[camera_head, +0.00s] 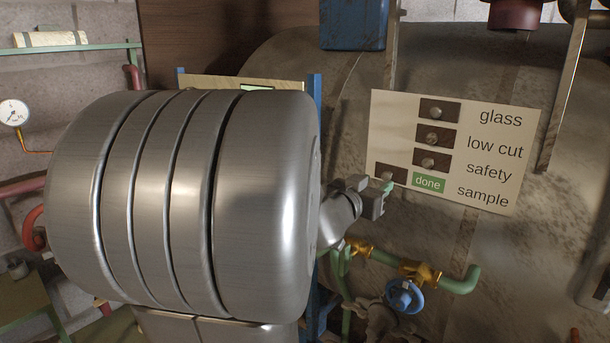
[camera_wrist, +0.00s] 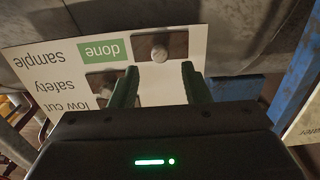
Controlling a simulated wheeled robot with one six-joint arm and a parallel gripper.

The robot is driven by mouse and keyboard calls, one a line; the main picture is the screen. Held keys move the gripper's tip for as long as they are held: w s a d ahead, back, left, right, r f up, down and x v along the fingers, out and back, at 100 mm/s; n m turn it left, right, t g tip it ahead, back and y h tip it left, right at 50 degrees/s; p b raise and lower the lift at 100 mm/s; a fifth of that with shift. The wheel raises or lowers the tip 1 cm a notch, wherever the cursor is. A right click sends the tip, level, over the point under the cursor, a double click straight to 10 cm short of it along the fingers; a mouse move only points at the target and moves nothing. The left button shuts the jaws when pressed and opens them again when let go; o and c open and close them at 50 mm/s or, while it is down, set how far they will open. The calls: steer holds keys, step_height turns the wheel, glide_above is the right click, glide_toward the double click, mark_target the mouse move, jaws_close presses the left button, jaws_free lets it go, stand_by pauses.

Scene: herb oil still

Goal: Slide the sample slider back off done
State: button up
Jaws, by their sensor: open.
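The cream board (camera_head: 380,115) has rows for glass, low cut, safety and sample. The sample slider (camera_head: 390,174), a dark plate with a round metal knob, sits at the left of the bottom row. The green "done" label (camera_head: 428,182) is uncovered to its right. In the wrist view, upside down, the slider (camera_wrist: 174,43) lies beside the label (camera_wrist: 101,51). My gripper (camera_wrist: 159,68) is open and empty, with its fingertips apart and the knob just beyond the gap between them. In the head view, my gripper (camera_head: 384,188) is just below the slider, its fingers partly hidden.
The glass (camera_head: 450,115), low cut (camera_head: 445,140) and safety (camera_head: 444,165) sliders sit above, farther right. Brass valve fittings (camera_head: 420,273) and a blue handwheel (camera_head: 404,296) are below the board. A blue post (camera_wrist: 300,75) stands beside it.

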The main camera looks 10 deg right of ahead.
mark_target(385, 177)
steer(key=shift+x, duration=2.55)
jaws_close()
